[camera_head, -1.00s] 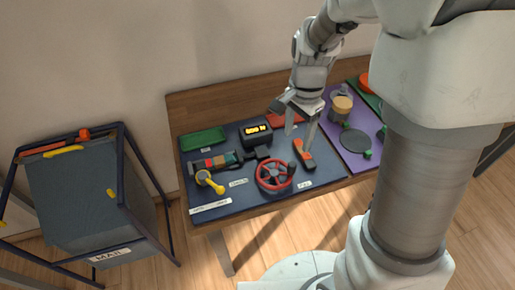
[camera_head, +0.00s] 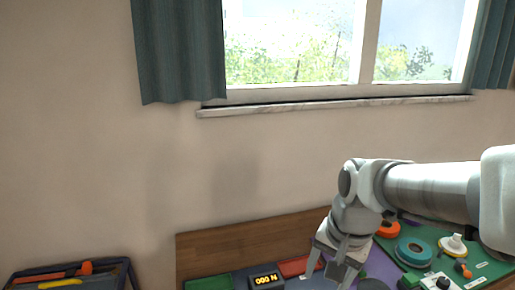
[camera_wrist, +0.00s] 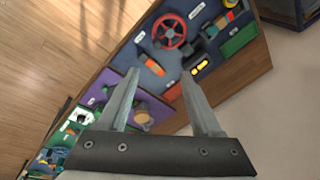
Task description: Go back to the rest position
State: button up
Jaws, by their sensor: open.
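My gripper (camera_head: 331,275) is open and empty, with its fingers pointing down over the workbench in the head view. In the wrist view my gripper (camera_wrist: 152,82) shows two spread fingers with nothing between them, above the bench. My arm reaches in from the right. The bench's navy panel (camera_wrist: 150,45) carries a red handwheel (camera_wrist: 170,31). A purple panel (camera_wrist: 122,92) lies next to it. A counter box with yellow digits (camera_head: 266,281) shows at the lower edge of the head view. Most of the navy panel is cut off there.
A wooden backboard (camera_head: 240,243) runs behind the panels. The green panel (camera_head: 440,254) at right bears a teal ring (camera_head: 414,251) and other parts. A dark-framed bin (camera_head: 75,272) stands at lower left. The wall and window (camera_head: 300,42) are behind; the air before them is clear.

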jog(key=s+d+r+n+t+h, duration=0.1)
jog(key=s+r+n+t, duration=0.2)
jog(key=s+n, duration=0.3)
jog(key=shift+s+r+n, duration=0.3)
jog(key=shift+s+r, duration=0.6)
jog(key=shift+s, duration=0.75)
